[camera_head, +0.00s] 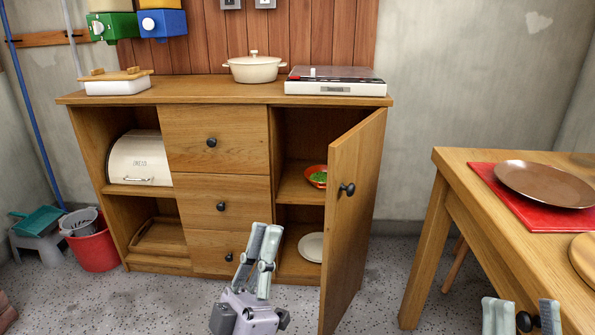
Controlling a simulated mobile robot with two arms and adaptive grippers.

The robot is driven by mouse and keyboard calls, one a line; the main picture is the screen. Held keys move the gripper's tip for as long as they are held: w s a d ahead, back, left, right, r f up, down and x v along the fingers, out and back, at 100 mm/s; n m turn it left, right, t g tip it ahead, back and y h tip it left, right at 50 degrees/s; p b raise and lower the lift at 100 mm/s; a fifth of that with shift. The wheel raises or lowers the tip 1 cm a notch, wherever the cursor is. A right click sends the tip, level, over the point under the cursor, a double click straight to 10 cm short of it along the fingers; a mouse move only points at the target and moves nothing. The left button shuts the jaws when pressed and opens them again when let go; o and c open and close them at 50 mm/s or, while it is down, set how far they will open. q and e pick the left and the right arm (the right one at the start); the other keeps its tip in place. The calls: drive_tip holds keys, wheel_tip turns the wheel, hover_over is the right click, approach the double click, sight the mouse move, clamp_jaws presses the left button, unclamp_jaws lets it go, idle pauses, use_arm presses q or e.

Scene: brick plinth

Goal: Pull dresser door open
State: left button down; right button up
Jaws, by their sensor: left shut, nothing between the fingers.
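The wooden dresser (221,185) stands against the wall. Its right door (352,220) stands wide open, swung out toward me, with a round black knob (347,188) on its outer face. Behind it the right compartment shows a red bowl with green contents (317,177) and a white plate (312,247). My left gripper (264,232) is shut and empty in front of the lower drawers, left of the door and apart from the knob. My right gripper (523,308) shows only its fingers at the bottom right edge; they are spread apart, away from the door.
A wooden table (470,210) with a red mat (545,205) and brown plate (545,183) stands at the right. A pot (254,70), a record player (335,82) and a lidded dish (118,86) sit on the dresser. A red bucket (94,250) stands at the left.

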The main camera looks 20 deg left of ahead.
drive_tip(key=w+f+g+h+p, duration=0.2)
drive_tip(key=w+f+g+p, duration=0.1)
drive_tip(key=f+g, duration=0.3)
drive_tip(key=w+f+g+h+p, duration=0.25)
drive_tip(key=f+g, duration=0.25)
drive_tip(key=f, duration=0.3)
use_arm(q)
drive_tip(key=w+a+f+n+g+h+p, duration=0.25)
drive_tip(key=w+a+n+g, duration=0.3)
drive_tip(key=w, duration=0.45)
drive_tip(key=w+a+f+n+g+h+p, duration=0.2)
drive_tip(key=w+a+f+n+g+p, duration=0.15)
drive_tip(key=w+a+g, duration=0.45)
drive_tip(key=w+d, duration=0.9)
drive_tip(key=d, duration=0.1)
drive_tip(key=shift+w+d+r+t, duration=0.2)
drive_tip(key=shift+r+t, duration=0.1)
drive_tip(key=shift+t, duration=0.05)
use_arm(e)
drive_tip(key=s+d+f+g+h, duration=0.1)
drive_tip(key=s+d+f+g, duration=0.2)
drive_tip(key=s+f+g, duration=0.2)
drive_tip(key=s+d+f+g+h, duration=0.1)
drive_tip(key=s+d+f+g, duration=0.3)
drive_tip(key=s, duration=0.7)
wheel_tip(320, 180, down, 3)
drive_tip(key=shift+r+m+g+h, duration=0.15)
drive_tip(key=shift+m+g+h, duration=0.25)
drive_tip(key=shift+g, duration=0.8)
